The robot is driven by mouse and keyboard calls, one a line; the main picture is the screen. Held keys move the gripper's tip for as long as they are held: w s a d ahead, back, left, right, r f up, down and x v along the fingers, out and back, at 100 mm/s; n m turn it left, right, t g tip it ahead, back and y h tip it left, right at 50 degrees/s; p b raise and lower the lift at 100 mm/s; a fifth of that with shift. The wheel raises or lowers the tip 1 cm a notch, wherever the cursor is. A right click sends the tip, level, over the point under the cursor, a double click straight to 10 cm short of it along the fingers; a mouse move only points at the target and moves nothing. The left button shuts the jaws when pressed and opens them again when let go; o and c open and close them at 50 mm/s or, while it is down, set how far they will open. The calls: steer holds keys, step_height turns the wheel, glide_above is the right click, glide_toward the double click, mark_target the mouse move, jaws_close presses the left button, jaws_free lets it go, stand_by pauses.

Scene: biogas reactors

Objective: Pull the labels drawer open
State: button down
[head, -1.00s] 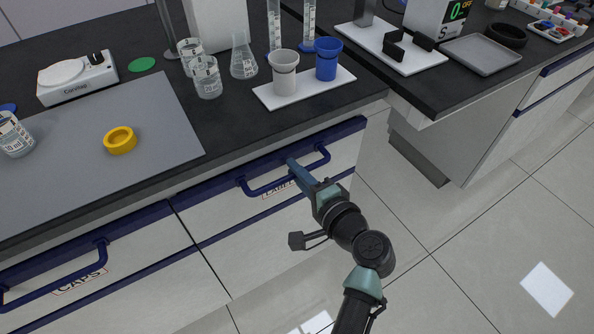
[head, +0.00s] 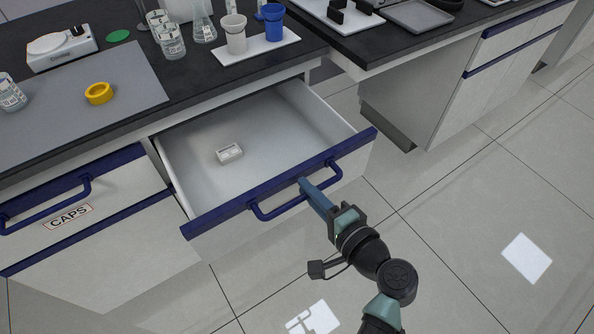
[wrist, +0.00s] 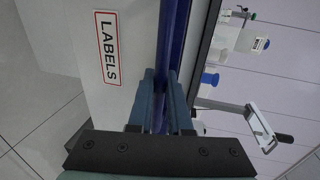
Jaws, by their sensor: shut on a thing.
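The labels drawer (head: 205,222) stands pulled well out from the bench in the head view, its white inside showing. One small white item (head: 229,153) lies on its floor. Its blue bar handle (head: 283,206) runs along the front. My gripper (head: 306,184) is shut on this handle, near its middle. In the wrist view, my gripper's fingers (wrist: 160,85) close around the blue handle bar (wrist: 172,40), and the LABELS sign (wrist: 107,48) shows on the drawer front to the left.
The shut caps drawer (head: 69,216) is to the left. On the dark bench stand a grey mat (head: 60,105) with a yellow ring (head: 99,93), glassware, and a white tray (head: 257,49) with two cups. Tiled floor (head: 460,230) is clear to the right.

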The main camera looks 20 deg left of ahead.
steer(key=f+p+v, duration=0.1)
steer(key=f+v, duration=0.1)
steer(key=v, duration=0.7)
steer(key=shift+s+d+r, duration=0.1)
steer(key=shift+d, duration=0.05)
steer(key=c, duration=0.8)
jaws_free()
steer(key=shift+c, duration=0.2)
steer(key=p+v, duration=0.1)
steer(key=v, duration=1.2)
steer(key=shift+p, duration=0.3)
